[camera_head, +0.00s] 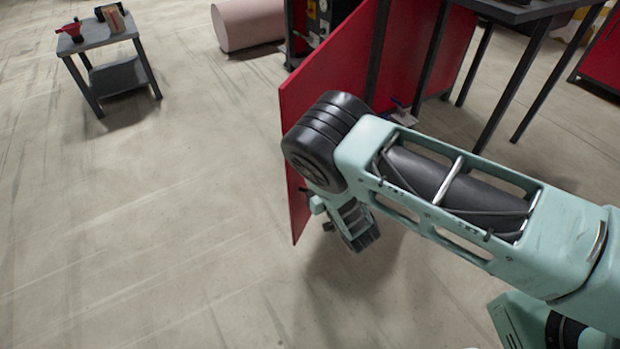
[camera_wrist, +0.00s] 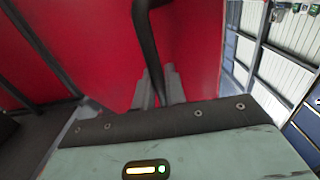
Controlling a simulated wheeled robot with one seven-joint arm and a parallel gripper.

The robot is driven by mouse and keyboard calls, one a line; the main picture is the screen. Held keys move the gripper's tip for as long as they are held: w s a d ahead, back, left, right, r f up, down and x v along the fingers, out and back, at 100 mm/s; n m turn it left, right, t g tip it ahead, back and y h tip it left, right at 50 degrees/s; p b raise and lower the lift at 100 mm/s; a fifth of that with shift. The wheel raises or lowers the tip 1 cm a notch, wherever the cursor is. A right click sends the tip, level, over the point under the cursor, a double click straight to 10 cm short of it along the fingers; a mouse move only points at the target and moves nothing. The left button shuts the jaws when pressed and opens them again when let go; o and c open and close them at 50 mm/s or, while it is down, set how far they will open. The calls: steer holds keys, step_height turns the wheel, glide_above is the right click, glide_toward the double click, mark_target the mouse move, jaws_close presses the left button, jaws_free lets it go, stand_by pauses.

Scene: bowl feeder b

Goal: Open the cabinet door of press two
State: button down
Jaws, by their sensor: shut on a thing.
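The red cabinet door (camera_head: 322,82) stands swung out from the red and black cabinet (camera_head: 301,42) at the top of the head view. Dark interior parts show beside its far edge. In the wrist view the red door panel (camera_wrist: 85,45) fills much of the picture, with a black bar handle (camera_wrist: 146,38) running down it. My gripper (camera_wrist: 158,86) is shut on this handle, its grey fingers on either side. In the head view my arm covers much of the door's near side, and the fingertips and handle are hidden.
A small grey side table (camera_head: 98,36) with a red funnel-like item (camera_head: 72,31) stands at the far left. A pinkish cylinder (camera_head: 248,22) lies by the cabinet. A dark-legged table (camera_head: 515,12) stands at the upper right. The floor left of the door is clear.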

steer(key=shift+s+d, duration=0.1)
steer(key=shift+d, duration=0.2)
steer(key=c, duration=1.5)
jaws_free()
steer(key=shift+c, duration=0.2)
steer(key=p+v, duration=0.4)
steer(key=v, duration=1.3)
steer(key=shift+s+p, duration=0.2)
steer(key=shift+p, duration=0.2)
